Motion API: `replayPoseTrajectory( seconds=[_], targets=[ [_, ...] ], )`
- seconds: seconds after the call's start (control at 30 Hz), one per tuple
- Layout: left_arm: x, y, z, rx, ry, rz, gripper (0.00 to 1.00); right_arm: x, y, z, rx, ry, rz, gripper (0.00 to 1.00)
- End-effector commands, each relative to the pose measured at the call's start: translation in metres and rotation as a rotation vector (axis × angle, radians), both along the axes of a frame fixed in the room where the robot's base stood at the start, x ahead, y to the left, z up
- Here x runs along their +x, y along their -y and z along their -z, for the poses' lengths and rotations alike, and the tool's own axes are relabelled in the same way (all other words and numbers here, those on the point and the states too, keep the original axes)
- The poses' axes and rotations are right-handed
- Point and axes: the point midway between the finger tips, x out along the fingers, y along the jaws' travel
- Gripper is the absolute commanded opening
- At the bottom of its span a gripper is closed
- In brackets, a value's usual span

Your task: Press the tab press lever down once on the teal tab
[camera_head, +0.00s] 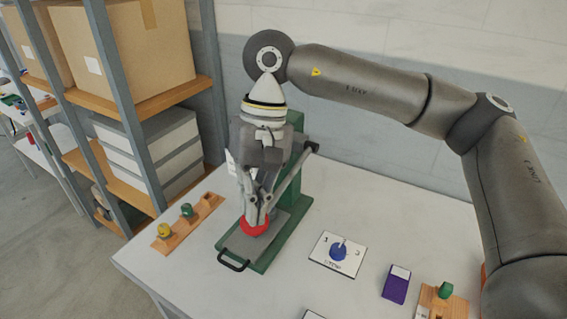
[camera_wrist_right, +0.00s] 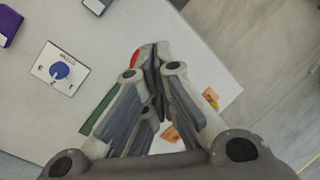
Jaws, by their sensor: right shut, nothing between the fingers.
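The press has a green base and column (camera_head: 296,122) and stands on the pale table. Its grey lever bar (camera_head: 291,176) slopes down from a dark end piece near the column. My right gripper (camera_head: 254,221) points down over the front of the press, shut and empty, with its tips at a red round part (camera_head: 255,229). A sliver of red (camera_wrist_right: 135,59) also shows beside the fingers (camera_wrist_right: 156,52) in the right wrist view. I cannot tell whether the tips touch it. No teal tab can be made out at the press; the gripper hides part of it. My left gripper is out of view.
A wooden holder (camera_head: 209,203) with yellow and green pieces lies left of the press. A black handle (camera_head: 233,263) sticks out in front. To the right are a white plate with a blue knob (camera_head: 338,251), a purple box (camera_head: 396,287) and another wooden holder (camera_head: 456,306).

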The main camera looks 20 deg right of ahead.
Motion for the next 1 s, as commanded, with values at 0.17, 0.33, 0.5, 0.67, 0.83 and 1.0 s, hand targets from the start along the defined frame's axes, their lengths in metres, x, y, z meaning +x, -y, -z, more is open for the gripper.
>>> replayPoseTrajectory(
  seconds=[0.17,0.33,0.5,0.67,0.83,1.0],
  targets=[
    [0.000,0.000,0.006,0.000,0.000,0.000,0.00,-0.001,0.000,0.007,-0.001,-0.001,-0.001,0.00],
    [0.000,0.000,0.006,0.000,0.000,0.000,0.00,-0.001,0.000,0.007,-0.001,-0.001,-0.001,0.00],
    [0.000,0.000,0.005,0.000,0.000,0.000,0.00,0.000,0.000,0.006,-0.001,-0.001,0.000,0.00],
    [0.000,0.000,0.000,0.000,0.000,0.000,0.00,0.000,0.000,-0.001,-0.001,0.000,0.000,0.00],
    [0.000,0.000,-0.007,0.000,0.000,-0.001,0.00,0.001,0.001,-0.014,-0.001,0.000,0.000,0.00],
    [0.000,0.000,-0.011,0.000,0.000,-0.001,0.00,0.001,0.001,-0.022,-0.001,0.000,0.001,0.00]
  ],
)
